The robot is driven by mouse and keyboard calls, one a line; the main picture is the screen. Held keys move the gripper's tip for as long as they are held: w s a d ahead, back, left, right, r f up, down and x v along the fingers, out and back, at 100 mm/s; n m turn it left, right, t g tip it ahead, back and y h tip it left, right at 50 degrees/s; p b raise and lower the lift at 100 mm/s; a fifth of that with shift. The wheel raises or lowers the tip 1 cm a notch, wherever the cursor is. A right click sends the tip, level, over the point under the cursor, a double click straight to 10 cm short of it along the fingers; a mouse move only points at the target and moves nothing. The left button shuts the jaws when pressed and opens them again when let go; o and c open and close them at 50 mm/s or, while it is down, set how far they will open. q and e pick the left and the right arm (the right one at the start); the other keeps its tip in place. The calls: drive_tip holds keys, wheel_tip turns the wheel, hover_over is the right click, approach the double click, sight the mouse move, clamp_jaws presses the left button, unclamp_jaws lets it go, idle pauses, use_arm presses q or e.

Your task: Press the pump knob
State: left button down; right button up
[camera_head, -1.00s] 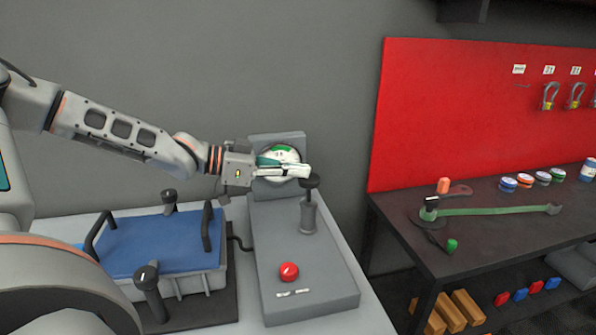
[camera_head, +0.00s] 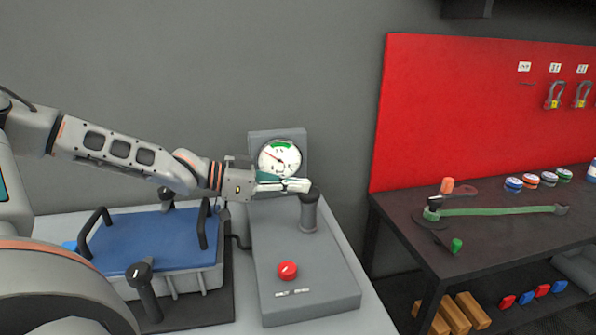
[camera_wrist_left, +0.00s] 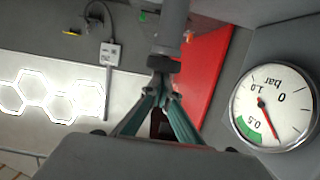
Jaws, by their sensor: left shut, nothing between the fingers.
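The pump (camera_head: 309,216) is a grey upright cylinder on the grey console, with a black knob (camera_head: 311,195) at its top. The knob sits low, close to the cylinder. My left gripper (camera_head: 303,186) is shut and empty, its fingertips at the top of the knob and partly covering it. In the left wrist view the fingertips (camera_wrist_left: 160,83) meet the black knob (camera_wrist_left: 163,64) with the grey pump cylinder (camera_wrist_left: 172,28) behind it. The round gauge (camera_head: 279,159) stands behind the gripper; it also shows in the left wrist view (camera_wrist_left: 272,108). My right gripper is out of view.
A red button (camera_head: 287,270) is on the console front (camera_head: 318,290). A blue-topped case (camera_head: 150,243) with black handles stands at left. A dark bench (camera_head: 480,220) with a green-handled tool (camera_head: 500,211) is at right, below a red board (camera_head: 480,110).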

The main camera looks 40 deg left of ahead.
use_arm(q)
wheel_tip(320, 180, up, 10)
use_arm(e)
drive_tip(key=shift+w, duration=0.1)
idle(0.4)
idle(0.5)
